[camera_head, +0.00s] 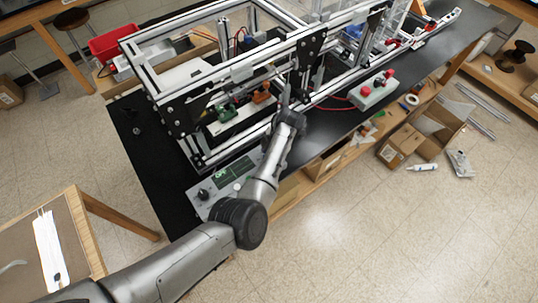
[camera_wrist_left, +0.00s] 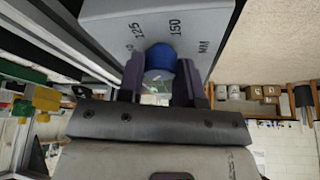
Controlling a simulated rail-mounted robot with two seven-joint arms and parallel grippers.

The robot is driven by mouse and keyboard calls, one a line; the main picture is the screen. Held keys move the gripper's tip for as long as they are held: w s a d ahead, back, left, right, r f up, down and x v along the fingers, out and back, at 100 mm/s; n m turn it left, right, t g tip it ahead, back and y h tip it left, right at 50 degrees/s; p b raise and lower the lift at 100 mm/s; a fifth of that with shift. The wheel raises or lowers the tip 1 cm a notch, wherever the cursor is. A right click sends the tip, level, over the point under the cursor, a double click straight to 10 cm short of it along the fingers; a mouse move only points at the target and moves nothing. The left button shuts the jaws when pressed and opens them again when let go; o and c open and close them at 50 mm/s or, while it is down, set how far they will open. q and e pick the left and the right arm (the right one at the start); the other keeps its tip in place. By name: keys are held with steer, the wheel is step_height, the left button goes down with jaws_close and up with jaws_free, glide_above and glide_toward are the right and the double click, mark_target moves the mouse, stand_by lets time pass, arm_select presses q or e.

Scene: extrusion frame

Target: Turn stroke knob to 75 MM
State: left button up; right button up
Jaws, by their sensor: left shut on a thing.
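The blue stroke knob (camera_wrist_left: 160,58) sits on a light grey panel (camera_wrist_left: 195,18) in the left wrist view. Markings 125, 150 and MM are readable on the panel around it. Other markings are cut off or covered. My left gripper (camera_wrist_left: 164,82) is shut on the knob, one finger on each side. Which marking the knob points at cannot be told. In the head view my left gripper (camera_head: 287,100) is at the front rail of the extrusion frame (camera_head: 225,145), and the knob is hidden there. My right gripper is not in view.
A control box (camera_head: 226,182) with a black knob and green display lies at the bench's near end. A pale box with red buttons (camera_head: 374,92) stands right of the gripper. Frame rails surround the gripper closely. Cardboard boxes (camera_head: 405,145) stand by the bench's lower shelf.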

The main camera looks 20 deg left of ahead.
arm_select(q)
steer(key=shift+n+b, duration=0.3)
steer(key=shift+n, duration=0.2)
steer(key=o, duration=0.9)
steer(key=shift+o, duration=0.2)
steer(key=shift+w+d+r, duration=0.1)
steer(key=shift+r, duration=0.15)
steer(key=v, duration=1.3)
steer(key=shift+w+b, duration=0.15)
steer(key=shift+b, duration=0.3)
steer(key=shift+r, duration=0.1)
